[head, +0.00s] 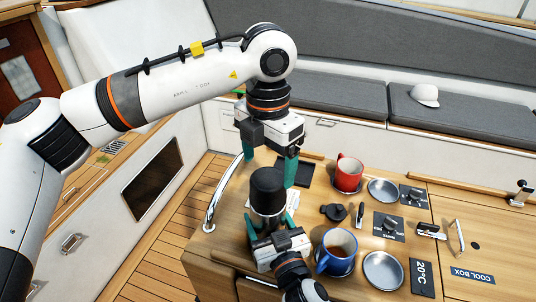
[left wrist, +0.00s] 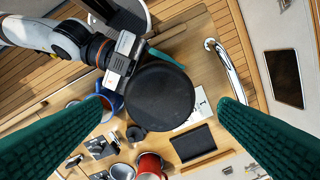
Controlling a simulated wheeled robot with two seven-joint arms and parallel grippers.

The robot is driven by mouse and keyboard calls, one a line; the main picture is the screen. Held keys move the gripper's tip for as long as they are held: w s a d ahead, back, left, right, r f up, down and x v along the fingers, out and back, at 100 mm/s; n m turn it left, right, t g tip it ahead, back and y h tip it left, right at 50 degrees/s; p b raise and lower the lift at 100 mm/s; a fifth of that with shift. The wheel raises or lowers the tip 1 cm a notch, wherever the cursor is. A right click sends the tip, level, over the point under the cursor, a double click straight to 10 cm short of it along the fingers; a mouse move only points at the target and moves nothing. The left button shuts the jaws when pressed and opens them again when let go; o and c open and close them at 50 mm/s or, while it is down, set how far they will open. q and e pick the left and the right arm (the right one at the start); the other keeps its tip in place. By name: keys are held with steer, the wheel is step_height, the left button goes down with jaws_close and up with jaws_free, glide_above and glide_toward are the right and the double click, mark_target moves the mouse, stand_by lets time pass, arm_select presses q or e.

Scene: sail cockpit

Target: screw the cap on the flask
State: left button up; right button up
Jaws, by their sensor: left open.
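The flask (head: 267,222) stands upright on the wooden table, dark, its lower part partly hidden by my right gripper.
Right of the flask are a black lid-like piece (head: 333,211), a red mug (head: 347,174), a blue mug (head: 337,250) and metal dishes (head: 383,190). A dark flat pad (head: 295,172) lies behind. A curved metal rail (head: 218,190) stands at the left table edge.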

mark_target(268, 180)
arm_select(q)
steer(key=n, duration=0.4)
steer(key=shift+r+n, duration=0.1)
steer(key=shift+n, duration=0.3)
steer(key=n, duration=0.4)
steer(key=shift+r+n, duration=0.1)
steer(key=shift+n, duration=0.2)
steer(key=n, duration=0.4)
steer(key=shift+r, duration=0.1)
steer(key=n, duration=0.5)
steer(key=shift+r, duration=0.15)
steer(key=shift+f, duration=4.05)
